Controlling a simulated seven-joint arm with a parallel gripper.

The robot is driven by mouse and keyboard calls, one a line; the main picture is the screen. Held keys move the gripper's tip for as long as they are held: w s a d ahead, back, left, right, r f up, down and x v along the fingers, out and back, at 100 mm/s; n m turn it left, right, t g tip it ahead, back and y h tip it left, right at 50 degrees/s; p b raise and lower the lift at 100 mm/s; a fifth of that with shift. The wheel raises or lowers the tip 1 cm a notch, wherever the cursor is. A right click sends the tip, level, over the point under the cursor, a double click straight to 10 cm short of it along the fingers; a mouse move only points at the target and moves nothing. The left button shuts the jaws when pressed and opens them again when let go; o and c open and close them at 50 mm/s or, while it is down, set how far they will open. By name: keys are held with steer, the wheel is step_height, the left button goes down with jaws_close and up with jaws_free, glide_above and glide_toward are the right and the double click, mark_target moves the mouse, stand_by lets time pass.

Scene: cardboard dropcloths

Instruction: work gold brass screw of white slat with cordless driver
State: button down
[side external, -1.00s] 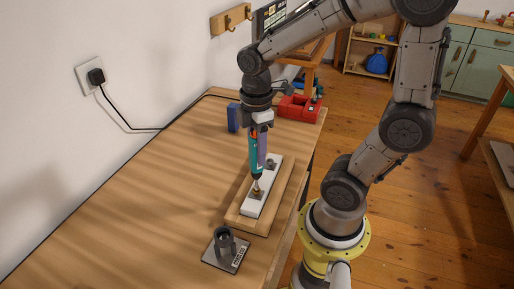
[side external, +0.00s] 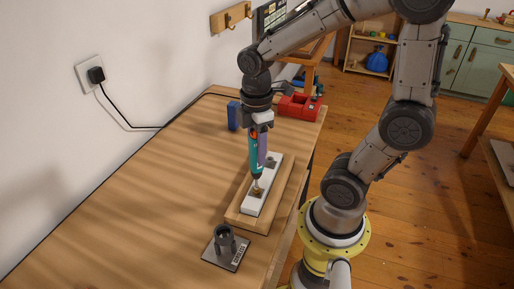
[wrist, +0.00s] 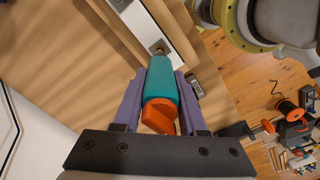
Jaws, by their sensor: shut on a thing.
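My gripper (side external: 260,126) is shut on the cordless driver (side external: 255,153), which is teal with an orange end and points down. In the wrist view the driver (wrist: 161,86) lies between my purple fingers (wrist: 160,95). The white slat (side external: 251,206) lies on a wooden board (side external: 237,216). A small gold spot, apparently the brass screw (side external: 258,191), shows at the slat's near end, just under the driver's tip. I cannot tell whether the tip touches it. A dark grey piece (side external: 272,163) sits towards the slat's far end.
A dark round holder on a labelled plate (side external: 224,245) stands near the board's near end. A blue block (side external: 233,116) and a red case (side external: 298,107) are farther back. A black cable (side external: 118,116) runs along the wall. The table's left part is clear.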

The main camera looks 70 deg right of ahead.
stand_by(0.3)
steer(key=shift+r, duration=3.5)
